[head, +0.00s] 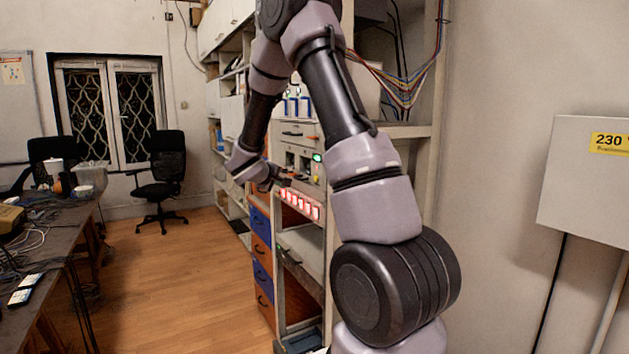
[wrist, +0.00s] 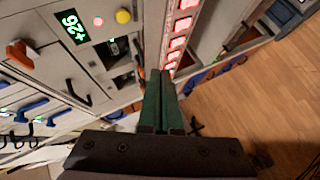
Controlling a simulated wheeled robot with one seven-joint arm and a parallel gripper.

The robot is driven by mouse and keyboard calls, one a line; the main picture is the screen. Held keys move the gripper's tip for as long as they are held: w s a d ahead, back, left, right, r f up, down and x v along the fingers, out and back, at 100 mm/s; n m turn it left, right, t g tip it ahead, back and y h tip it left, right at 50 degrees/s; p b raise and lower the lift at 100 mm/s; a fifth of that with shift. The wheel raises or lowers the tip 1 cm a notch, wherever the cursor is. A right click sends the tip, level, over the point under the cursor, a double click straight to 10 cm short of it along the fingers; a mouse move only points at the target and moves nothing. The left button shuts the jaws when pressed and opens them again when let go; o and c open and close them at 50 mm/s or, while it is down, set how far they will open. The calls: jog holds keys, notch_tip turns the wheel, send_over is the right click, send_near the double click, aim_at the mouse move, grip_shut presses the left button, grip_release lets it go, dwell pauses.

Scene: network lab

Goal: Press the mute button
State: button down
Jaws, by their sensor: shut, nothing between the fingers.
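A grey panel (wrist: 92,60) carries the controls in the wrist view. On it are a green-lit display (wrist: 70,27) reading "+26", a small red light (wrist: 98,21) and a round yellow button (wrist: 123,16). No label for mute is legible, so I cannot tell which control is the mute button. The lit display also shows in the head view (head: 317,157). My gripper (wrist: 160,73) is shut and empty, its fingertips near the panel's lower edge beside a row of red-lit squares (wrist: 180,37). In the head view my gripper (head: 284,181) is in front of the rack; contact cannot be told.
The red-lit row (head: 300,203) runs along the shelf edge. An orange lever (wrist: 20,55) and a black handle (wrist: 77,93) stick out of the panels. Blue and orange drawers (head: 262,250) are below. A cluttered desk (head: 60,235) stands left; floor (head: 175,270) between is clear.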

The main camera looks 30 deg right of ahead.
jog(key=shift+w+d, duration=0.15)
jog(key=shift+d, duration=4.15)
jog(key=shift+d, duration=0.15)
jog(key=shift+d, duration=0.25)
jog(key=shift+d, duration=0.4)
jog(key=shift+a, duration=0.8)
jog(key=shift+a, duration=0.1)
jog(key=shift+a, duration=2.4)
